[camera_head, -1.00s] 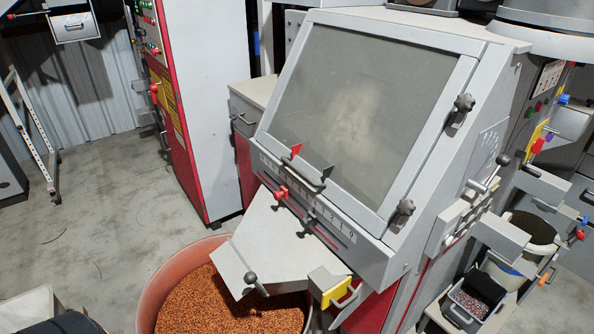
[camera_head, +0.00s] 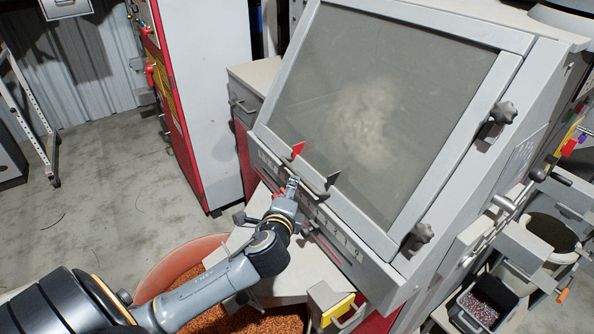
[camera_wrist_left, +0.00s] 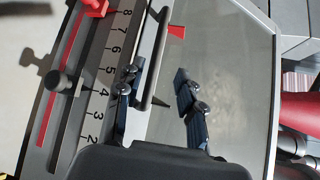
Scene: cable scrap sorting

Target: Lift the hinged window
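The hinged window (camera_head: 385,100) is a cloudy grey pane in a light grey frame on the sloped machine front. It looks closed. A dark bar handle (camera_head: 308,186) sits on its lower frame edge. My left gripper (camera_head: 292,186) is at the left end of this handle. In the left wrist view the handle (camera_wrist_left: 152,70) shows between the two fingers of the open left gripper (camera_wrist_left: 158,88). I cannot tell whether either finger touches it. The window pane (camera_wrist_left: 233,90) fills the right part of that view. My right gripper is not in view.
Two dark star knobs (camera_head: 502,112) and (camera_head: 420,236) sit on the window's right side. Below the window are a numbered scale (camera_wrist_left: 112,75) and a red clamp (camera_wrist_left: 95,6). A bin of copper granules (camera_head: 255,322) stands under the chute. Open floor (camera_head: 110,215) lies left.

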